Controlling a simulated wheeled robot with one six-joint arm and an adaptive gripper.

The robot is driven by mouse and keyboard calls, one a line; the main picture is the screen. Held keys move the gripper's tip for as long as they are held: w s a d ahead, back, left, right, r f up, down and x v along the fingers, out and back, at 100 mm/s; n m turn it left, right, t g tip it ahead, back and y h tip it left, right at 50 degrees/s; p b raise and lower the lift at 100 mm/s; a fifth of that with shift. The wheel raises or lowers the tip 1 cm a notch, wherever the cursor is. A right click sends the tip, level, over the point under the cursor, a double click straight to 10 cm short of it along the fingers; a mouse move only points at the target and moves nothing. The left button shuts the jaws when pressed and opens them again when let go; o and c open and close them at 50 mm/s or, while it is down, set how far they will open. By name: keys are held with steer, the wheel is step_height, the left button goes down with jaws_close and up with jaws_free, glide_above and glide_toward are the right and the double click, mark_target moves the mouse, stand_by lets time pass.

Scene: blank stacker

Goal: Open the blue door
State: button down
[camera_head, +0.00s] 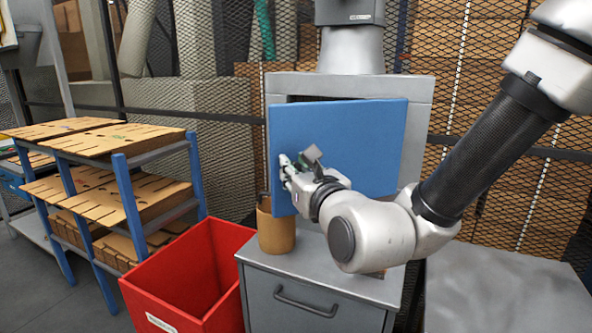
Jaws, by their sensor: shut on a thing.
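The blue door (362,125) is a flat blue panel on the front of a grey machine housing (416,106). Its face is toward me and it looks tilted against the frame, with a dark gap showing along its top edge. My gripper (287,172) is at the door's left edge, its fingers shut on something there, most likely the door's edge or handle. The fingers and wrist cover the handle area, so the exact hold is hidden. My arm comes in from the right across the door's lower part.
A tan cylindrical container (276,232) stands on a grey drawer cabinet (335,277) below the door. A red bin (190,270) is on the floor at left. A blue-legged rack (123,190) with brown boards is further left. Wire mesh fencing is behind.

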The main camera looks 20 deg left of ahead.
mark_target(289, 115)
steer(key=c, duration=1.2)
jaws_free()
step_height(289, 115, up, 10)
